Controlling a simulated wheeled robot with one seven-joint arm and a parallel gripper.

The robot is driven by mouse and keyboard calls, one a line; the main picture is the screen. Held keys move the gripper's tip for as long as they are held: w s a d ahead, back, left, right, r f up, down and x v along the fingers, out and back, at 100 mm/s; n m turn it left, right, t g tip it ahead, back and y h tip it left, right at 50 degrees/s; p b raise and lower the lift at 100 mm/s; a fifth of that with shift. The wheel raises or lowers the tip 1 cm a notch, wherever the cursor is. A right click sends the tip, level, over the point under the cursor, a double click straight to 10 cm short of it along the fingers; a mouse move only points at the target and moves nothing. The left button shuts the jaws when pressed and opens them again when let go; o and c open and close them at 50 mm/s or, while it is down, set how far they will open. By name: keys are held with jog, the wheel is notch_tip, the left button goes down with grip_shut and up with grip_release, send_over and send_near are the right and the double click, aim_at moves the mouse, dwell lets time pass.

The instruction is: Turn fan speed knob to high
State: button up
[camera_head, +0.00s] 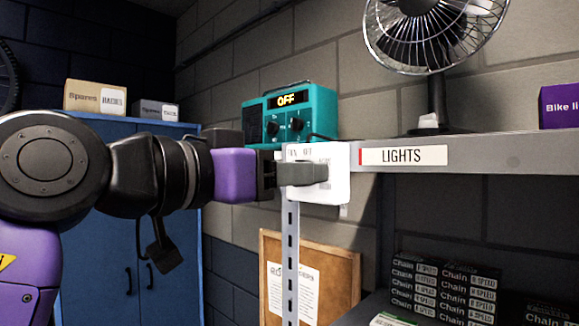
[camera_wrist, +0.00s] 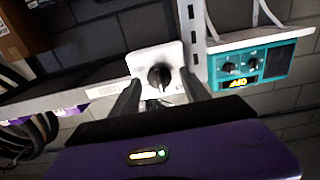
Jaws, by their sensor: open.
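The fan speed knob (camera_wrist: 159,76) is a black dial on a white wall plate (camera_head: 337,160). In the wrist view the plate (camera_wrist: 146,56) is seen roughly upside down, with small printed labels too blurred to read there. My gripper (camera_head: 312,173) is in front of the plate, and in the head view its fingers hide the knob. In the wrist view my gripper (camera_wrist: 161,82) is open, with one finger on each side of the knob; I cannot tell whether either touches it. The desk fan (camera_head: 420,35) stands on the shelf to the upper right.
A grey shelf (camera_head: 475,155) with a "LIGHTS" label runs right from the plate. A teal radio (camera_head: 330,107) showing "OFF" sits behind it. Below are a metal upright (camera_head: 290,240), a corkboard (camera_head: 342,270) and chain boxes (camera_head: 440,285). A blue cabinet (camera_head: 115,265) stands left.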

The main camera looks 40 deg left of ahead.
grip_shut()
